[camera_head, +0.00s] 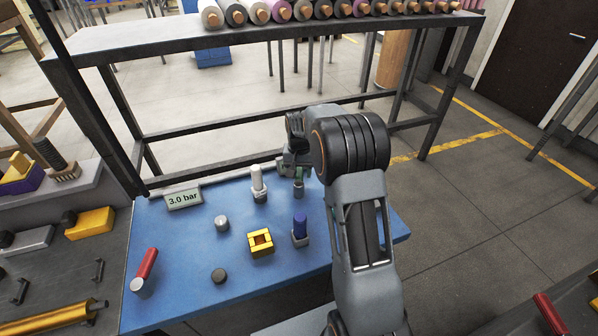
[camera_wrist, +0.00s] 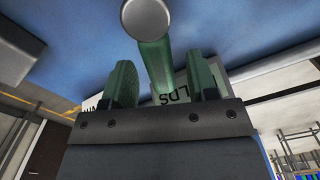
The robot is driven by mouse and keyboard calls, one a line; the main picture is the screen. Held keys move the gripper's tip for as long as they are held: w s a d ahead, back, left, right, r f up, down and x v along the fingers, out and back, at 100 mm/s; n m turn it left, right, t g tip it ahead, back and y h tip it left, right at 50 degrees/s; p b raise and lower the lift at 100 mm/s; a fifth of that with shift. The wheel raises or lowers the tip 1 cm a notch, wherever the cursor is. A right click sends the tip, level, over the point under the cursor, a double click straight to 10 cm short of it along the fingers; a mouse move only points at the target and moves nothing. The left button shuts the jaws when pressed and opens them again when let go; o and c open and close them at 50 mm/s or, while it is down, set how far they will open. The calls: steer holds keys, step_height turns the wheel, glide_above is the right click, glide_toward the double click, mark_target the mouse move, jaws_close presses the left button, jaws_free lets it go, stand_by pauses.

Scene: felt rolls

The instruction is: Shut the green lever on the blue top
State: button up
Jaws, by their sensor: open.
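The green lever (camera_wrist: 153,62) runs between my fingers in the wrist view, with a round grey end cap (camera_wrist: 148,18) at the top. My gripper (camera_wrist: 163,75) is open, its two green-padded fingers on either side of the lever with a gap to each. In the head view my gripper (camera_head: 297,168) is at the back right of the blue top (camera_head: 185,262), and my arm hides much of this spot. A small green and grey part (camera_head: 298,187) shows just below it. The lever's pivot is hidden.
On the blue top stand a white-handled fitting (camera_head: 258,182), a blue-handled one (camera_head: 300,228), a yellow square block (camera_head: 261,243), a red lever (camera_head: 147,265), two round knobs and a "3.0 bar" sign (camera_head: 184,198). A rack with felt rolls (camera_head: 256,12) stands behind.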

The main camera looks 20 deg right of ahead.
steer(key=shift+f, duration=0.25)
steer(key=shift+c, duration=0.3)
jaws_close()
